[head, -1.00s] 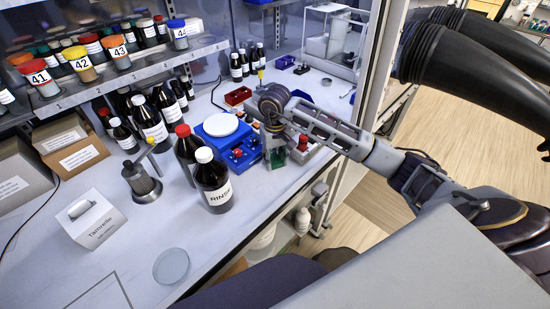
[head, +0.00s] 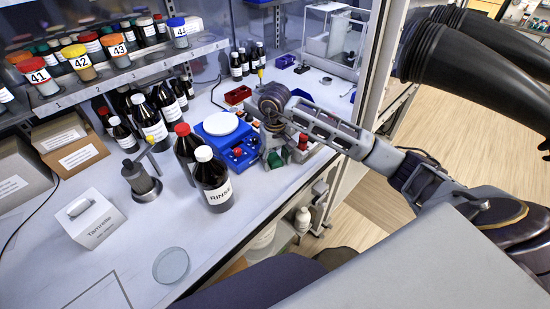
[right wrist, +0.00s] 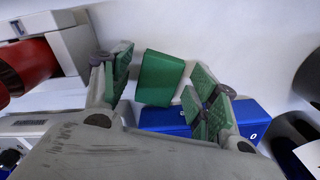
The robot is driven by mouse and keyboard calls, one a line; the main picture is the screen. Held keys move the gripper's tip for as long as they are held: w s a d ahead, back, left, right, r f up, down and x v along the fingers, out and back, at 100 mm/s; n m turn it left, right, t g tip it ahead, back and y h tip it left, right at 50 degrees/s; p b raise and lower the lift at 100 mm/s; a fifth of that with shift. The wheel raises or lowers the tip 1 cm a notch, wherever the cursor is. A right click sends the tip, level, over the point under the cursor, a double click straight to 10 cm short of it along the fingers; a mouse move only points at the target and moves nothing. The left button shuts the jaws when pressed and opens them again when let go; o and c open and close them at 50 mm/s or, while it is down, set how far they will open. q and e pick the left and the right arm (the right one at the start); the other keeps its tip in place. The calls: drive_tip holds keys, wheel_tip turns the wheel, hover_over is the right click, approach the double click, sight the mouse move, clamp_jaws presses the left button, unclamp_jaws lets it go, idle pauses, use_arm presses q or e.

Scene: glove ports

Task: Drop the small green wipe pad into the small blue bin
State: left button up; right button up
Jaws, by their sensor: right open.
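The small green wipe pad (right wrist: 160,78) shows in the right wrist view as a green block on the pale bench, between the spread fingers of my right gripper (right wrist: 161,84). Gaps show on both sides of it, and the fingers do not grip it. In the head view my right gripper (head: 284,157) is low over the bench, beside the blue-based device; the pad is hard to tell from the green finger pads there. A small blue bin (head: 302,95) sits behind the gripper, partly hidden by my right arm. My left gripper is out of view.
The blue device (head: 212,138) with a white round top stands just left of the gripper. Dark bottles, including a RINSE bottle (head: 213,185), stand further left. A red bin (head: 238,96) is behind. A glass-sided box (head: 335,40) stands at the back right.

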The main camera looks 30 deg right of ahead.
sight(275, 160)
drive_tip(key=shift+r, duration=0.1)
drive_tip(key=shift+r, duration=0.15)
drive_tip(key=shift+r+b, duration=0.6)
drive_tip(key=shift+r, duration=5.25)
